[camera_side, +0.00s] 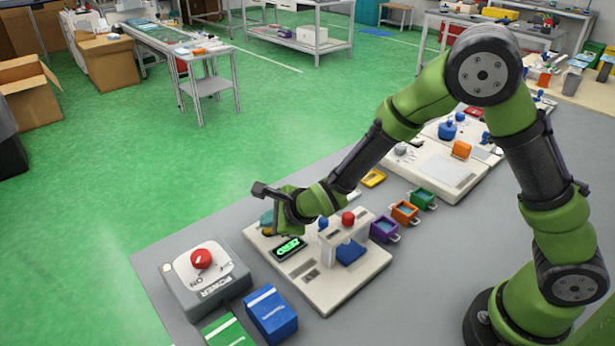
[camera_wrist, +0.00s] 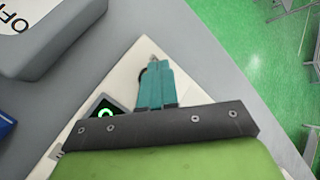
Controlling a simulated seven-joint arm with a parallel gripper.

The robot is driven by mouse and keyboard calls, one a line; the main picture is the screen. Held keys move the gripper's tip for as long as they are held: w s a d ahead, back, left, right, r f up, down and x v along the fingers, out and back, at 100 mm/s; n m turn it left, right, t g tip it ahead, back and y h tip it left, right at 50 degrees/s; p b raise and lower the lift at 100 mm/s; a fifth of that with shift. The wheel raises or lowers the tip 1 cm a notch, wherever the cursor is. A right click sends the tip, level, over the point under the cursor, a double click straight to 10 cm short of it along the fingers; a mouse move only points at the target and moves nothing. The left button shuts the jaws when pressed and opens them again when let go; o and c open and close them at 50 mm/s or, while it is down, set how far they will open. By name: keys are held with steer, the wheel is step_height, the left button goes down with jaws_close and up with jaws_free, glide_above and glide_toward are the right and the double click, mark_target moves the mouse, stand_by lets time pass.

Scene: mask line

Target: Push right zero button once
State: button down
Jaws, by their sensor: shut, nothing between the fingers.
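My gripper (camera_side: 266,217) has its teal fingers shut and empty, pointing down at the far left corner of a white device plate (camera_side: 334,291). In the wrist view the shut fingers (camera_wrist: 153,84) are over that same plate (camera_wrist: 118,75). A black display (camera_side: 289,248) with glowing green digits sits on the plate just in front of the gripper, and part of it shows in the wrist view (camera_wrist: 103,108). A small dark, round-edged part shows beside the fingertips, mostly covered. I cannot make out the right zero button or tell whether the fingers touch anything.
A raised block on the plate carries a red knob (camera_side: 348,218) and a blue knob (camera_side: 323,223). A grey power box (camera_side: 205,285) with a red dial stands to the left. Blue (camera_side: 271,314) and green (camera_side: 228,332) boxes lie in front. Small coloured bins (camera_side: 404,212) stand to the right.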

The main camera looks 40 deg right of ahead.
steer(key=shift+f, duration=0.25)
steer(key=shift+r, duration=0.1)
stand_by(0.4)
steer(key=shift+r, duration=0.75)
steer(key=shift+r, duration=0.1)
steer(key=shift+r, duration=2.45)
